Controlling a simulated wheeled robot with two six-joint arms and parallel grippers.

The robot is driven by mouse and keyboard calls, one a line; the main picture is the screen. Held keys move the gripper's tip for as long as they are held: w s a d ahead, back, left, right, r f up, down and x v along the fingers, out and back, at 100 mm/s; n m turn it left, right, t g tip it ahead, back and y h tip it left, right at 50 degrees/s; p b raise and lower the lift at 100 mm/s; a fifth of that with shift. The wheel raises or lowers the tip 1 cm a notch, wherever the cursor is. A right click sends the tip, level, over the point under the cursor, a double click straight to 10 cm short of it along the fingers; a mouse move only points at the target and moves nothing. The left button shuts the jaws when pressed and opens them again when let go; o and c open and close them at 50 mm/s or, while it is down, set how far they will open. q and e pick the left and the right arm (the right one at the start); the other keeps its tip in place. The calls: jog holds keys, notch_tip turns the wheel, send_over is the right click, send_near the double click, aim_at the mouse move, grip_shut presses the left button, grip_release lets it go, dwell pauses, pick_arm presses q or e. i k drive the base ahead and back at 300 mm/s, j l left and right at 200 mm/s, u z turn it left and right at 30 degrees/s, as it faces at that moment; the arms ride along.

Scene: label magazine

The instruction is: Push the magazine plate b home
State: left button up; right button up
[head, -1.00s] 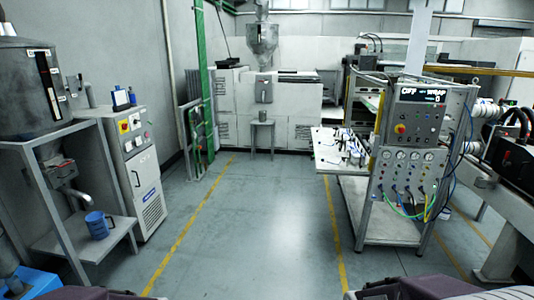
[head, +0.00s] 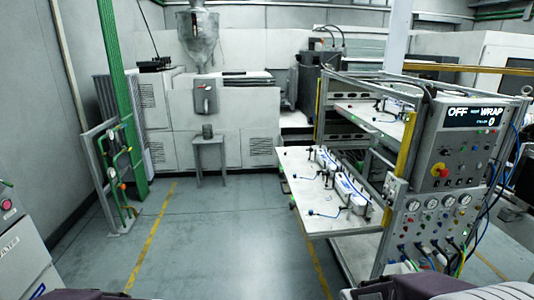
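A white plate (head: 312,222) with fixtures, blue hoses and small clamps sticks out from the left side of the metal rack (head: 408,165). A second white plate (head: 368,117) sits higher in the rack, behind the yellow upright. I cannot read a letter on either plate, so I cannot tell which is b. Neither of my grippers shows; only dark parts of my arms are at the bottom edge, well short of the plates.
The rack's control panel (head: 468,150) shows OFF and WRAP, with gauges and hoses below. Grey floor (head: 225,240) between yellow lines is clear. A small stool (head: 210,145) stands by the back machine. A green pipe frame (head: 118,170) is at left.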

aim_at(306, 191)
jog(key=i+j+z, duration=0.2)
jog(key=i, duration=0.15)
jog(key=i+j+z, duration=0.2)
jog(key=i+z, duration=0.25)
jog(key=i, duration=0.35)
jog(key=i+z, duration=0.25)
jog(key=i, duration=0.4)
jog(key=i+j+z, duration=0.25)
jog(key=i, duration=0.35)
